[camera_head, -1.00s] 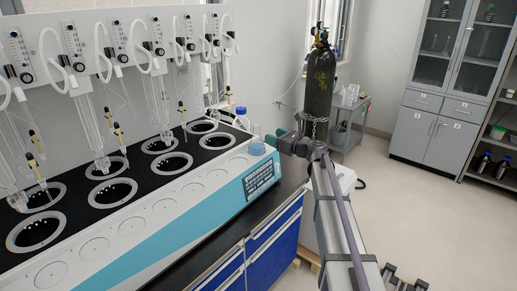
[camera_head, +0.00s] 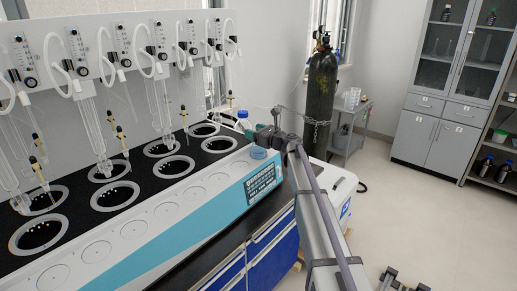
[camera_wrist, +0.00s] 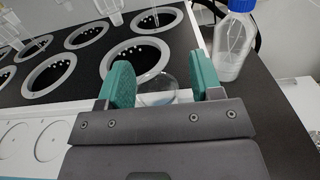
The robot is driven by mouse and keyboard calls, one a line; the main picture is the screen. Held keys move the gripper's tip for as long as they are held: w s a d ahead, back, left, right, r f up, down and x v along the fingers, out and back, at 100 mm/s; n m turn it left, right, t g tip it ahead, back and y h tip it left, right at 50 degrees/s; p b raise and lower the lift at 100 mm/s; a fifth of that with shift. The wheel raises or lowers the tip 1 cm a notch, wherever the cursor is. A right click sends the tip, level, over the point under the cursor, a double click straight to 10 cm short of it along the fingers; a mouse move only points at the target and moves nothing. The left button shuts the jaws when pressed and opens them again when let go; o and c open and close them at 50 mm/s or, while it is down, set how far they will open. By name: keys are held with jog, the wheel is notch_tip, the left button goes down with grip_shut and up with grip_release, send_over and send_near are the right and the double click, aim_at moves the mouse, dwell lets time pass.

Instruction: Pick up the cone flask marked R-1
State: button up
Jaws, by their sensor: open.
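A small clear cone flask with bluish liquid (camera_head: 258,153) stands on the front right end of the white and teal distiller. I cannot read a mark on it. In the wrist view the flask (camera_wrist: 158,92) shows between the two green fingers, its lower part hidden behind my gripper's body. My gripper (camera_wrist: 163,82) is open, with a finger to each side of the flask. No grip on it shows. In the head view my gripper (camera_head: 265,138) is at the flask, overlapping its top.
A blue-capped bottle (camera_wrist: 235,40) stands right of my gripper, close to the right finger. The distiller (camera_head: 165,222) has several round wells with glass tubes hanging above at left. A gas cylinder (camera_head: 321,100) stands behind.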

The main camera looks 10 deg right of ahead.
jog(key=shift+c, duration=0.2)
grip_shut()
jog(key=shift+r, duration=0.15)
dwell(0.4)
notch_tip(320, 180, up, 10)
jog(key=p, duration=1)
